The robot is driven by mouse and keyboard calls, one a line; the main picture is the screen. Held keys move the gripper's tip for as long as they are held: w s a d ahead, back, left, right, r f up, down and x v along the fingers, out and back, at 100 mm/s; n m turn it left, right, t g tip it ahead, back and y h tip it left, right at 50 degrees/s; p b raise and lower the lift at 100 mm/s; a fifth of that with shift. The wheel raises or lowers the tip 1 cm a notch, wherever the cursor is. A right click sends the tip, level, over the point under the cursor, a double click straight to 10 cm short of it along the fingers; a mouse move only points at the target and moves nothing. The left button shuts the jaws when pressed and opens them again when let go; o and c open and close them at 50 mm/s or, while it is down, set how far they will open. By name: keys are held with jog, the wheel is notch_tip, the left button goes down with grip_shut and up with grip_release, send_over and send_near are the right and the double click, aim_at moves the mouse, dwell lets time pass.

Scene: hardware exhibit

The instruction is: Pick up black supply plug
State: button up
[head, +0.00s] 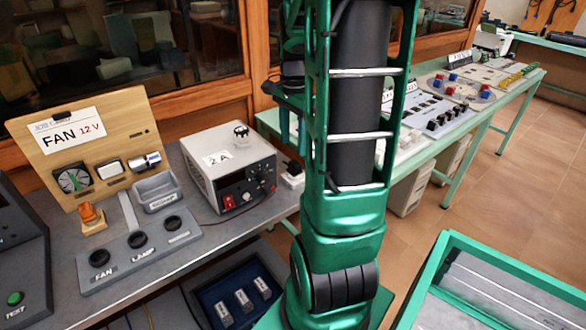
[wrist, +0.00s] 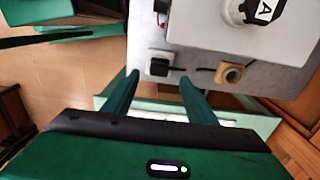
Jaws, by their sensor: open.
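A small black plug (head: 292,167) sits on a white block at the right end of the grey bench, beside the power supply (head: 232,165) marked 2 A. In the wrist view the black plug (wrist: 159,66) shows just beyond my fingertips, roughly between them in the picture, with a white part behind it. My gripper (wrist: 160,82) is open and empty, its two green fingers apart. In the head view my gripper (head: 291,125) hangs above the plug, partly hidden by my arm. No contact with the plug shows.
A beige ring-shaped socket (wrist: 229,74) with a dark cord lies near the plug. A wooden FAN board (head: 85,145) and a grey panel with round sockets (head: 140,250) stand to the left. A green-framed table (head: 440,165) with switches stands behind to the right.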

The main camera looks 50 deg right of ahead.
aim_at(295, 162)
jog(key=shift+s+d+f, duration=0.1)
jog(key=shift+d+f, duration=0.05)
jog(key=shift+f, duration=1.6)
jog(key=shift+d+f, duration=0.1)
jog(key=shift+f, duration=1.6)
jog(key=c, duration=1.2)
